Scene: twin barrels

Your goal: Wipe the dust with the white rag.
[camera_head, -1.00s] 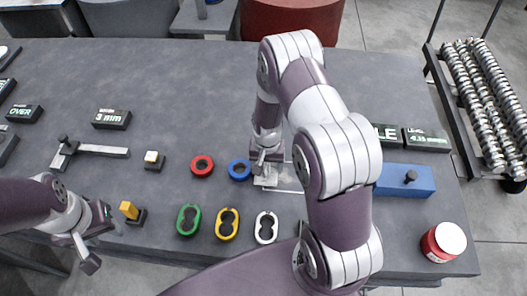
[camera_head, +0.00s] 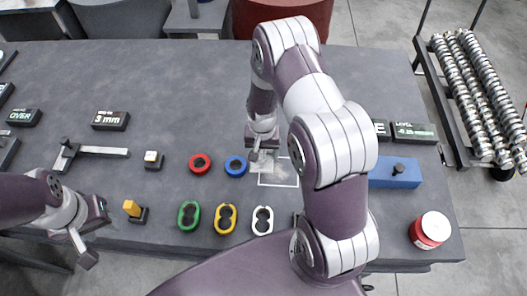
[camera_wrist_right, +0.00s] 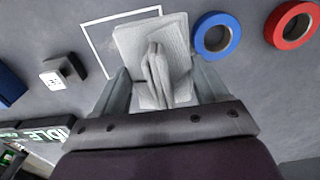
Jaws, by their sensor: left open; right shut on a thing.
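The white rag (camera_wrist_right: 158,60) is pinched in the middle between the fingers of my right gripper (camera_wrist_right: 160,92) in the right wrist view. It lies on or just over the grey table at a white outlined rectangle (camera_wrist_right: 88,45). In the head view my right gripper (camera_head: 258,150) is at the upper left of that outline, just right of the blue ring, and the rag (camera_head: 268,160) shows only partly beneath it. I cannot make out dust. My left gripper (camera_head: 90,238) is open and empty near the table's front left edge.
A blue ring (camera_head: 236,166) and red ring (camera_head: 200,164) lie left of the rag. A blue block (camera_head: 408,174) and red-and-white can (camera_head: 424,238) are to the right. The table (camera_head: 190,90) is clear behind.

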